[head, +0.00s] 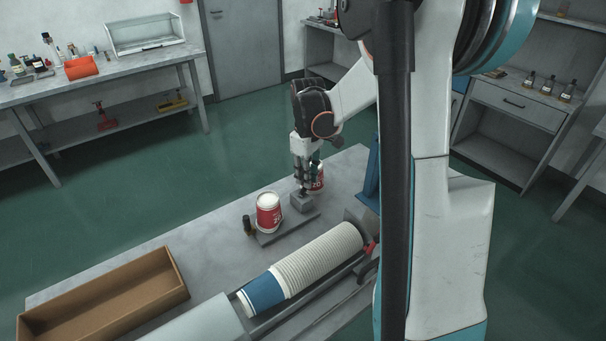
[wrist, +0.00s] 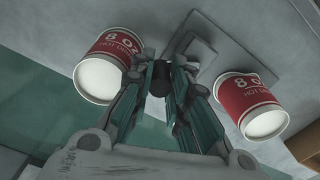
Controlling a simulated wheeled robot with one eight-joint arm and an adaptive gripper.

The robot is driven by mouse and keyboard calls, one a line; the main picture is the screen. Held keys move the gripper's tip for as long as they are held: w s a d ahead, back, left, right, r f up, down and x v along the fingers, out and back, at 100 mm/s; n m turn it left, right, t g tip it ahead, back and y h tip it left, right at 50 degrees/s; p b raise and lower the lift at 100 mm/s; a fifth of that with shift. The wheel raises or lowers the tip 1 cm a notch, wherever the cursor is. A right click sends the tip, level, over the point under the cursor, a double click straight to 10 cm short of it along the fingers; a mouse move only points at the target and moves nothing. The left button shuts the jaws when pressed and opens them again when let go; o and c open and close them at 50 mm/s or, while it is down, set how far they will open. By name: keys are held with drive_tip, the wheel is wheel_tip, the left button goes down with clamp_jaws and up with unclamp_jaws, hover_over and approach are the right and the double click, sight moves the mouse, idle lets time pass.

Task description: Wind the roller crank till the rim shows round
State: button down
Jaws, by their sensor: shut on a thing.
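My gripper (head: 303,184) points down at the small forming station, a grey block (head: 302,203) on a flat base plate (head: 275,236). In the wrist view its fingers (wrist: 161,85) are closed around a short dark cylinder (wrist: 160,76), which looks like the crank knob. A red and white paper cup (head: 268,214) stands at the left part of the plate; it also shows in the wrist view (wrist: 248,98). A second such cup (head: 318,180) is just behind my gripper, partly hidden, and shows in the wrist view (wrist: 113,47). I cannot tell how far either rim is curled.
A long stack of nested white cups (head: 318,259) with a blue end lies on a rail in front. An empty brown box (head: 105,297) is at the table's left end. A small dark-brown upright piece (head: 248,226) stands beside the left cup. The table between is clear.

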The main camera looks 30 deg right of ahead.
drive_tip(key=m, duration=0.2)
drive_tip(key=s+m, duration=0.2)
drive_tip(key=m, duration=0.1)
drive_tip(key=shift+d+m, duration=0.3)
drive_tip(key=m, duration=0.2)
drive_tip(key=s+m, duration=0.1)
drive_tip(key=m, duration=0.2)
drive_tip(key=shift+s+a+m, duration=0.15)
drive_tip(key=shift+s+m, duration=0.15)
drive_tip(key=shift+s, duration=0.05)
drive_tip(key=m, duration=0.1)
drive_tip(key=s+m, duration=0.1)
drive_tip(key=m, duration=0.1)
drive_tip(key=a+m, duration=0.1)
drive_tip(key=m, duration=0.1)
drive_tip(key=shift+s+a, duration=0.1)
drive_tip(key=shift+s, duration=0.15)
drive_tip(key=shift+s+a+m, duration=0.15)
drive_tip(key=shift+a+m, duration=0.15)
drive_tip(key=shift+m, duration=0.7)
drive_tip(key=shift+s+a+m, duration=0.15)
drive_tip(key=shift+a+m, duration=0.15)
drive_tip(key=shift+m, duration=0.7)
drive_tip(key=shift+s+a+m, duration=0.15)
drive_tip(key=shift+a+m, duration=0.15)
drive_tip(key=shift+m, duration=0.7)
drive_tip(key=c, duration=1.5)
unclamp_jaws()
